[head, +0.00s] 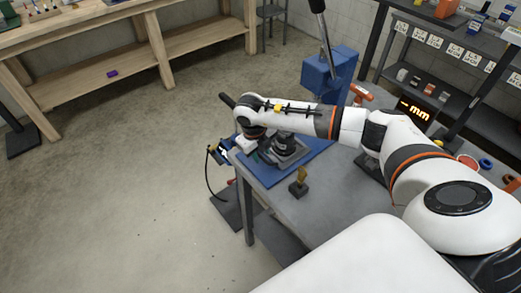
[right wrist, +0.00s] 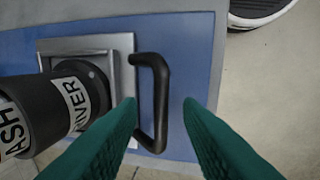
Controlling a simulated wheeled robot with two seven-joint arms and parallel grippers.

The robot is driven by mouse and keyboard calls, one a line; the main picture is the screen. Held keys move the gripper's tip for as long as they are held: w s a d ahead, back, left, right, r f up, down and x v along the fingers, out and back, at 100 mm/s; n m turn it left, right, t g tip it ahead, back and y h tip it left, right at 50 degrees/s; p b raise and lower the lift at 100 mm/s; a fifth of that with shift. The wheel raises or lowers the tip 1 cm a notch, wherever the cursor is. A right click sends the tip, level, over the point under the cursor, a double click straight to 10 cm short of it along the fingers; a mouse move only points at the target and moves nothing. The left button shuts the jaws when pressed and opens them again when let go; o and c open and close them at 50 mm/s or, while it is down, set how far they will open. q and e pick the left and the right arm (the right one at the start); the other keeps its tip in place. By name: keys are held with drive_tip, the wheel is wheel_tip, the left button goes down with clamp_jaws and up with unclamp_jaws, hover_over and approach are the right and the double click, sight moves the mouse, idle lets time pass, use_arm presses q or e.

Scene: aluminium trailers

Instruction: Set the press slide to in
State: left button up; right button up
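The press slide is a grey metal plate (right wrist: 120,45) with a black U-shaped handle (right wrist: 158,100), over a blue base plate in the right wrist view. In the head view the grey slide (head: 288,150) sits on the blue plate, in front of the blue press (head: 320,82). My right gripper (right wrist: 160,104) is open, its two green fingers apart on either side of the handle, with nothing clasped. In the head view the right gripper (head: 262,153) is low at the left end of the table, its fingers mostly hidden by the wrist. My left gripper is not in view.
A small dark block with a yellow top (head: 299,182) stands on the grey table (head: 335,190). Shelves (head: 440,60) stand behind at the right.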

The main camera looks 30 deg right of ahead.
drive_tip(key=shift+f, duration=0.1)
clamp_jaws()
drive_tip(key=d+b, duration=0.1)
drive_tip(key=d, duration=0.3)
drive_tip(key=d+b, duration=0.2)
drive_tip(key=d, duration=0.2)
drive_tip(key=w+d+b, duration=0.1)
drive_tip(key=d+b, duration=0.1)
drive_tip(key=d, duration=0.2)
drive_tip(key=shift+d, duration=0.15)
drive_tip(key=shift+r, duration=0.2)
unclamp_jaws()
drive_tip(key=shift+d+f, duration=0.1)
drive_tip(key=shift+f, duration=0.05)
